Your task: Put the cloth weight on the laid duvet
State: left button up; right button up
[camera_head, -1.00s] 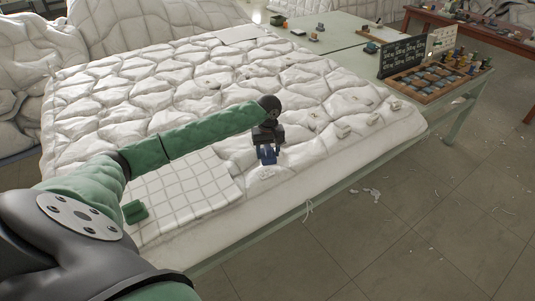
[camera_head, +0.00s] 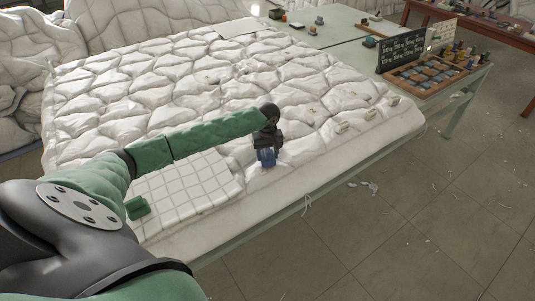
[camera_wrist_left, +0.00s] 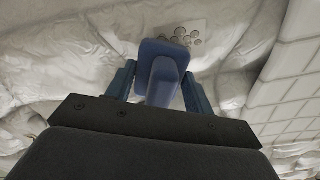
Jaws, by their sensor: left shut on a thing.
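The laid duvet (camera_head: 180,95) is white and quilted and covers most of the pale green table. My left gripper (camera_head: 266,159) is over its front part, pointing down. It is shut on a blue cloth weight (camera_wrist_left: 163,72), which shows between the fingers in the left wrist view. Duvet fabric (camera_wrist_left: 60,60) lies below, with several small round pieces beside the weight's far end. I cannot tell whether the weight touches the duvet. My right gripper is out of view.
A white gridded cloth (camera_head: 190,190) lies at the table's front left with a green block (camera_head: 137,207) on it. A tray of small items (camera_head: 430,75) and a black sign (camera_head: 402,53) stand at the back right. Duvet heaps (camera_head: 150,25) rise behind.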

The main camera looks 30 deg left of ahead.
aim_at(268, 149)
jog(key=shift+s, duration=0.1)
pick_arm(q)
jog(key=o, duration=1.4)
jog(key=shift+f, duration=0.1)
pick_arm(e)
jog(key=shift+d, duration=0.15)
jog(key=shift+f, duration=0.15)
pick_arm(q)
jog(key=shift+r, duration=0.4)
notch_tip(268, 149, up, 10)
jog(key=b, duration=0.3)
jog(key=shift+r+b, duration=0.3)
jog(key=shift+r, duration=0.45)
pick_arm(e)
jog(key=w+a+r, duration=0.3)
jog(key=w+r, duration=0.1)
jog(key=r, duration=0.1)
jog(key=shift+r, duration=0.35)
pick_arm(q)
jog(key=shift+f, duration=0.1)
